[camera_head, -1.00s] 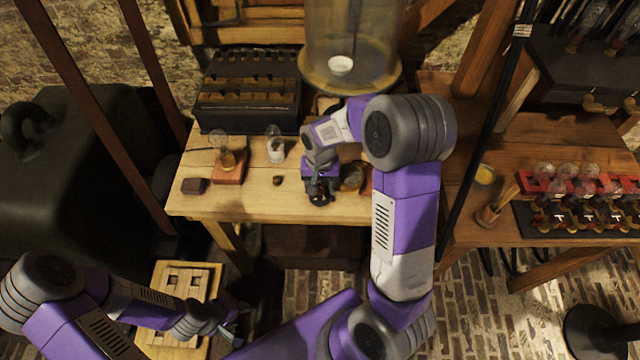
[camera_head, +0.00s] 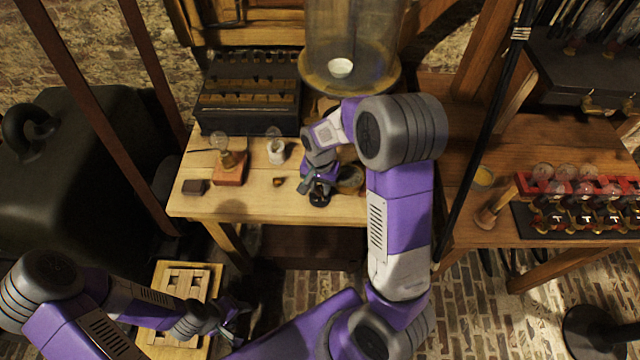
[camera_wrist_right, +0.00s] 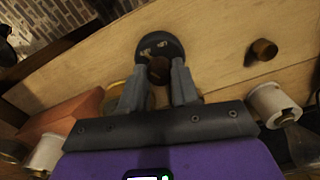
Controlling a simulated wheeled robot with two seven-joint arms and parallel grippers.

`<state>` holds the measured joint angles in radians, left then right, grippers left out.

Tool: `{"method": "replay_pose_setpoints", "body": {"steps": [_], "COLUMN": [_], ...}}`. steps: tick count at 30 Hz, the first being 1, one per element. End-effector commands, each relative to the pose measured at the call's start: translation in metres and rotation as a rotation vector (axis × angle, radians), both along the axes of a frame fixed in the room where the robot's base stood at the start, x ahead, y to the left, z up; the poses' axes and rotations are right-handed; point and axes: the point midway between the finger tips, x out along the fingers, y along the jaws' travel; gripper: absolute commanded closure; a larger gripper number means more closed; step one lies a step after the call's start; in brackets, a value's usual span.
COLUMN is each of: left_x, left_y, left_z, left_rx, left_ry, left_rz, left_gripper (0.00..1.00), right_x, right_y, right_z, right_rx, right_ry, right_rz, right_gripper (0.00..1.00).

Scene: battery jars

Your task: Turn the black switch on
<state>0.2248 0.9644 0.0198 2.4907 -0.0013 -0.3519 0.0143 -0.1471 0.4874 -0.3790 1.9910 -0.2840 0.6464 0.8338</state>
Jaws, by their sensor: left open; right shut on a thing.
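The black switch (camera_wrist_right: 157,43) has a round dark base with a brown knob (camera_wrist_right: 159,70) on it. In the head view the switch (camera_head: 320,199) sits near the front edge of the wooden table, mostly hidden under my right gripper (camera_head: 314,187). In the right wrist view the fingers of my right gripper (camera_wrist_right: 161,76) stand on either side of the knob and are shut on it. My left gripper (camera_head: 238,322) is open and empty, low in front of the table, far from the switch.
A bulb on a wooden base (camera_head: 229,172), a white holder with a bulb (camera_head: 276,152) and a small brown knob (camera_head: 278,182) are on the table (camera_head: 245,206). A dark slotted box (camera_head: 248,118) and glass jar (camera_head: 350,45) stand behind.

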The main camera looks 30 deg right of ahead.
Motion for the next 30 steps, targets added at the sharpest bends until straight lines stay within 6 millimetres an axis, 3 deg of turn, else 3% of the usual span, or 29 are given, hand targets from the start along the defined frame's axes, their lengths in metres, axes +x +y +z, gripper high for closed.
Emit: {"method": "replay_pose_setpoints", "body": {"steps": [30], "left_x": [0.0], "left_y": [0.0], "left_z": [0.071], "left_rx": [0.0], "left_ry": [0.0], "left_rz": [0.0], "left_gripper": [0.51], "right_x": [0.0], "right_y": [0.0], "right_z": [0.003], "right_rx": [-0.004], "right_ry": [0.001], "right_rz": [-0.962], "right_gripper": [1.0]}}
